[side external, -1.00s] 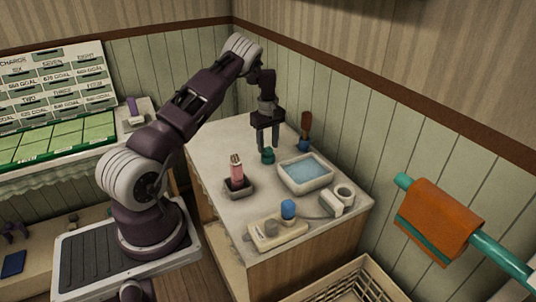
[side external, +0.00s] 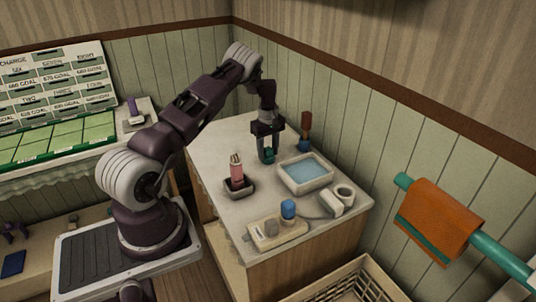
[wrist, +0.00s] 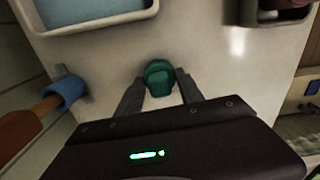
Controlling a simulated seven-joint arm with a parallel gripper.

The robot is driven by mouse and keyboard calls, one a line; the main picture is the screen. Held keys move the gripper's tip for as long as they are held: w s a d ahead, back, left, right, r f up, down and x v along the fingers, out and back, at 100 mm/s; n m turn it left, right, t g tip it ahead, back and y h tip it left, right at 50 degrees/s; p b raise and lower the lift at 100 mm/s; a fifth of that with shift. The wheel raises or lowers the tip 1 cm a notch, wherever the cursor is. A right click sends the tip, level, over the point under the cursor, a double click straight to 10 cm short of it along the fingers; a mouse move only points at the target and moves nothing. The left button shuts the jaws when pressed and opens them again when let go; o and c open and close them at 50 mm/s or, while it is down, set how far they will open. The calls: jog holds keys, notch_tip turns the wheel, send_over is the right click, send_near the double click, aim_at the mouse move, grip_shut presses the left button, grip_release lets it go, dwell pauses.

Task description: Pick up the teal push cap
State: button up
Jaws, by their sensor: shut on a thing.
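The teal push cap (side external: 269,155) is on the counter, behind and left of the basin. In the wrist view the cap (wrist: 158,76) shows as a rounded teal piece between the fingertips. My gripper (side external: 267,157) is lowered around it, one finger on each side, and is shut on it. In the wrist view my gripper (wrist: 159,84) points at the cap, whose near part lies between the fingers. I cannot tell whether the cap is clear of the counter.
A basin of blue water (side external: 305,173) stands right of my gripper. A brown-handled brush with a blue end (side external: 305,134) stands behind it. A pink bottle in a dark tray (side external: 237,172) is at front left. A blue-topped item (side external: 288,210) stands near the front edge.

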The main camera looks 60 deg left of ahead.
aim_at(268, 148)
grip_shut()
jog(key=shift+r, duration=0.15)
jog(key=shift+r, duration=0.85)
jog(key=shift+r, duration=2.5)
